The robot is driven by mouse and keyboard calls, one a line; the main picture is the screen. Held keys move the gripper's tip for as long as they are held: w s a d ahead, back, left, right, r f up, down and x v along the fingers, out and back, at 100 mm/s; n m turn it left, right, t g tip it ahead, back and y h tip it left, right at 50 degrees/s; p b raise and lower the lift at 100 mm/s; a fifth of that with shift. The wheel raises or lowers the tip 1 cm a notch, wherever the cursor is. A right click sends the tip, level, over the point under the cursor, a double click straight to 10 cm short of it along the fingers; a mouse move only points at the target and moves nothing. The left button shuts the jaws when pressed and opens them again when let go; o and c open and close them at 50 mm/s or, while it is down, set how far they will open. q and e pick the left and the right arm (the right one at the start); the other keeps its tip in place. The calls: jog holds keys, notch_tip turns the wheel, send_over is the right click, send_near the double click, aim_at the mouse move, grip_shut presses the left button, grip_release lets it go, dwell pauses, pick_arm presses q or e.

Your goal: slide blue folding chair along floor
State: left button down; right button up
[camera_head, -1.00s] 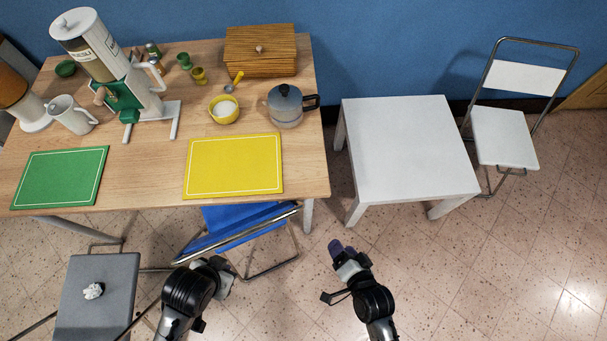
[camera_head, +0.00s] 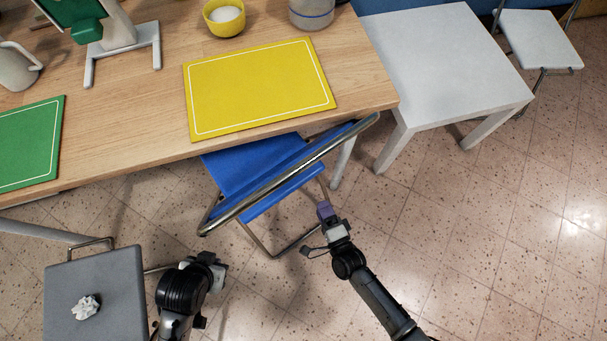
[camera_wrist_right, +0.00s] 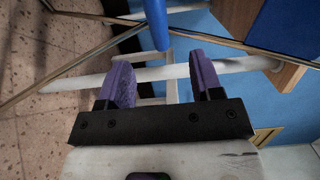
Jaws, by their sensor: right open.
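The blue folding chair (camera_head: 238,168) stands at the table's front edge in the head view, its seat partly under the tabletop. A metal tube runs along its blue backrest. My right gripper (camera_head: 325,210) is just right of the chair, near its frame; contact cannot be told. In the right wrist view its purple fingers (camera_wrist_right: 163,85) are apart, with nothing clearly held between them. Thin metal tubes cross behind them, and a blue panel (camera_wrist_right: 285,28), probably the chair's, shows at upper right. My left gripper (camera_head: 217,270) is left of and below the chair; its jaws are unclear.
The wooden table (camera_head: 130,130) carries a yellow mat (camera_head: 258,88) and a green mat (camera_head: 28,142). A white side table (camera_head: 445,65) and white chair (camera_head: 540,40) stand right. A grey seat (camera_head: 95,295) with a crumpled white object (camera_head: 86,307) is lower left. Floor at lower right is clear.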

aim_at(305, 172)
jog(key=shift+s+a+f, duration=0.1)
jog(key=shift+a+f, duration=0.1)
jog(key=shift+f, duration=0.15)
jog(key=shift+d, duration=0.15)
jog(key=b+x, duration=0.5)
jog(key=x, duration=0.6)
jog(key=shift+w, duration=0.35)
jog(key=shift+b+x, duration=0.55)
jog(key=shift+x, duration=0.6)
jog(key=shift+r, duration=0.1)
